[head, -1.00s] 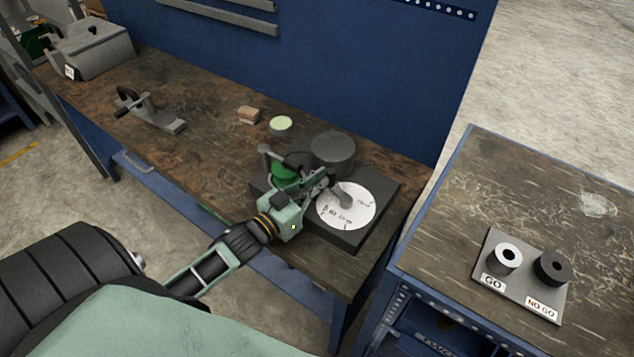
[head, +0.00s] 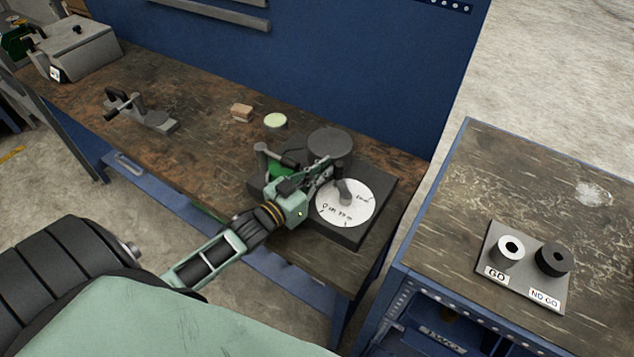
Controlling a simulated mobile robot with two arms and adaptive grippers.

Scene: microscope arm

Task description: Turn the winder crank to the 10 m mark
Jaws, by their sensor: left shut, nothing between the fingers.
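The winder is a dark base (head: 338,232) on the workbench, with a white marked dial (head: 350,208), a grey pointer arm (head: 344,190) over the dial and a dark round drum (head: 329,145) behind. A green part (head: 281,169) and a crank handle (head: 262,156) with a grey knob show at its left, partly hidden by my gripper. My left gripper (head: 325,170) is shut and empty, its fingers over the winder between the green part and the dial. I cannot tell whether it touches the crank. The dial's writing is too small to read. My right gripper is not in view.
A pale green round tin (head: 275,121) and a small wooden block (head: 241,111) lie behind the winder. A toggle clamp (head: 143,112) and a grey box (head: 77,50) stand farther left. A second bench (head: 450,225) at right holds a GO / NO GO gauge plate (head: 520,286).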

